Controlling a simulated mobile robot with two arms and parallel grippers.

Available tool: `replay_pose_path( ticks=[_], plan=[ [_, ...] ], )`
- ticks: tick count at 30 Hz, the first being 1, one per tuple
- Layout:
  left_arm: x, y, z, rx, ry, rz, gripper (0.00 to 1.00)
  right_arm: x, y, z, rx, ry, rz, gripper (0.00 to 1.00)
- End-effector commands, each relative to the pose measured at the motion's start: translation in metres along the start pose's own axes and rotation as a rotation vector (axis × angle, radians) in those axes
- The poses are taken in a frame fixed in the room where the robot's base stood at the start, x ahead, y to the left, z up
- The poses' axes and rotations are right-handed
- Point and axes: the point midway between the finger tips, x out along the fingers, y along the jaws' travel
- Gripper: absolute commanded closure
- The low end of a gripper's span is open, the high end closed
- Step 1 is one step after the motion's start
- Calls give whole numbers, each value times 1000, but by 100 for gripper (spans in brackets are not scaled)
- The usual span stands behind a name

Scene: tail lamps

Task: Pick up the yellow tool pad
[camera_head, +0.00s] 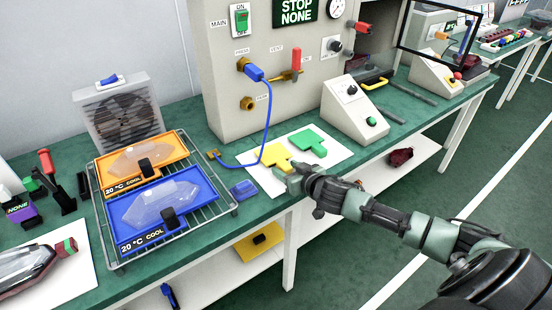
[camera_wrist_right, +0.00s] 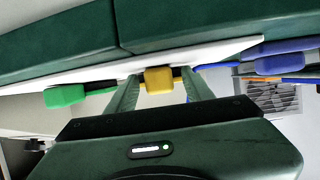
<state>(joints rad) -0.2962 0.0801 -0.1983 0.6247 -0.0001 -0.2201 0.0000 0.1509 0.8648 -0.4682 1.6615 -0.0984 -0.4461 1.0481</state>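The yellow tool pad (camera_head: 272,157) lies on a white sheet (camera_head: 318,142) on the green bench, left of the green tool pad (camera_head: 309,143). My right gripper (camera_head: 291,176) is at the near end of the yellow pad. In the right wrist view my right gripper (camera_wrist_right: 160,85) is open, with one finger on each side of the yellow pad's end (camera_wrist_right: 158,79). Narrow gaps show between that end and the fingers. The green pad (camera_wrist_right: 65,95) shows to the left there. My left gripper is not in view.
A blue pad (camera_head: 243,188) lies left of the sheet, and a blue hose (camera_head: 266,130) curves down behind the yellow pad. A wire rack (camera_head: 227,200) with orange and blue trays stands further left. A grey control box (camera_head: 352,112) stands to the right.

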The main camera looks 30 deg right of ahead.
Motion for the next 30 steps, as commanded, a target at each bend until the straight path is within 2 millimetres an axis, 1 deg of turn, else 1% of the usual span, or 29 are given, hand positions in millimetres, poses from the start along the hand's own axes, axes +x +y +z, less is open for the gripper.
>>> replay_pose_path(
  ticks=[1,2,3,5,14,17,20,23,26,30],
  plan=[
    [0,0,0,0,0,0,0,0,0,0,0,0,0,65],
    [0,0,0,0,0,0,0,0,0,0,0,0,0,73],
    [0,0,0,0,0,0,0,0,0,0,0,0,0,84],
    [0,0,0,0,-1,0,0,0,0,0,0,0,0,100],
    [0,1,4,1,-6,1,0,-1,0,-2,-1,2,0,100],
    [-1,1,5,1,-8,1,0,-2,1,-6,-1,3,0,100],
    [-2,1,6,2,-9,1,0,-5,0,-14,-2,5,0,100],
    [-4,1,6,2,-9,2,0,-11,0,-29,-3,6,-1,100],
    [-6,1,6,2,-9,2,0,-20,1,-50,-3,7,-1,100],
    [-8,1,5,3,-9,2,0,-36,0,-88,-4,8,-1,100]
  ],
)
